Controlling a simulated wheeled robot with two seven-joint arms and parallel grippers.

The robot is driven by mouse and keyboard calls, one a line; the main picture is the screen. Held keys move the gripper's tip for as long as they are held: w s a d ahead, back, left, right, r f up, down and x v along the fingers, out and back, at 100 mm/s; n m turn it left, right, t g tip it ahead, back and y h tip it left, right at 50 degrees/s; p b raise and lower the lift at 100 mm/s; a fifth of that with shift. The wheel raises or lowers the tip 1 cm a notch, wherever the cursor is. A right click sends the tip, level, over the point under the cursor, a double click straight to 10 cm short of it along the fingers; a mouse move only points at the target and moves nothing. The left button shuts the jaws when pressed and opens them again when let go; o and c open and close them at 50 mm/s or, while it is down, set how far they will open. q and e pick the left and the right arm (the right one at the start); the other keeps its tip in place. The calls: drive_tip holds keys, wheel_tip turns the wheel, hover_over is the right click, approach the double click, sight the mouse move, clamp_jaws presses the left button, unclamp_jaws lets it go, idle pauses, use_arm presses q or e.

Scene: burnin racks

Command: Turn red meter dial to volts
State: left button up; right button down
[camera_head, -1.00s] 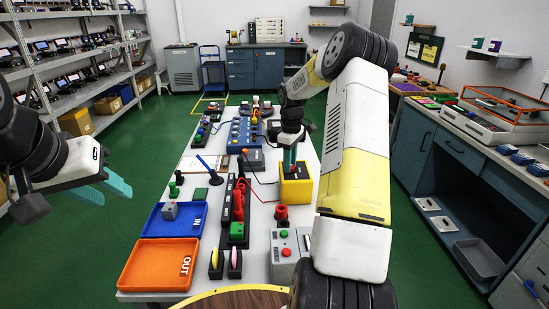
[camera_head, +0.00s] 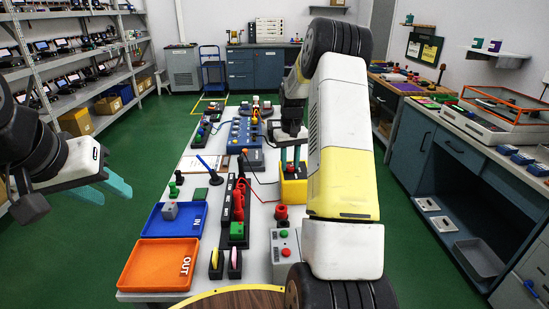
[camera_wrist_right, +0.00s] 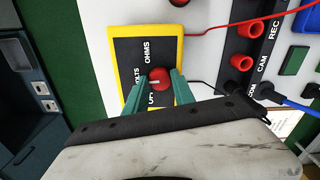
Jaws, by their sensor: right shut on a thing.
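The meter (camera_head: 294,192) is a yellow-edged box with a black face, standing on the bench below my right arm. In the right wrist view the meter (camera_wrist_right: 124,60) shows the words OHMS and VOLTS and a third label partly hidden by a finger. Its red dial (camera_wrist_right: 160,76) sits between the teal fingers of my right gripper (camera_wrist_right: 161,86), which is shut on it. A small pale mark shows on the dial, but its pointing direction is hard to tell. In the head view my right gripper (camera_head: 291,158) is above the meter. My left gripper (camera_head: 106,188) is open and empty, left of the bench.
Red and black leads run near the meter. A red socket piece (camera_head: 281,212) and a grey button box (camera_head: 285,255) stand in front of it. A blue IN tray (camera_head: 158,228) and orange OUT tray (camera_head: 150,266) lie at front left. A blue panel (camera_head: 240,138) stands behind.

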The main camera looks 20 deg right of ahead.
sight(290, 166)
drive_tip(key=shift+m, duration=0.5)
drive_tip(key=c, duration=1.1)
unclamp_jaws()
drive_tip(key=shift+o, duration=0.2)
wheel_tip(290, 166, up, 8)
drive_tip(key=shift+f, duration=0.1)
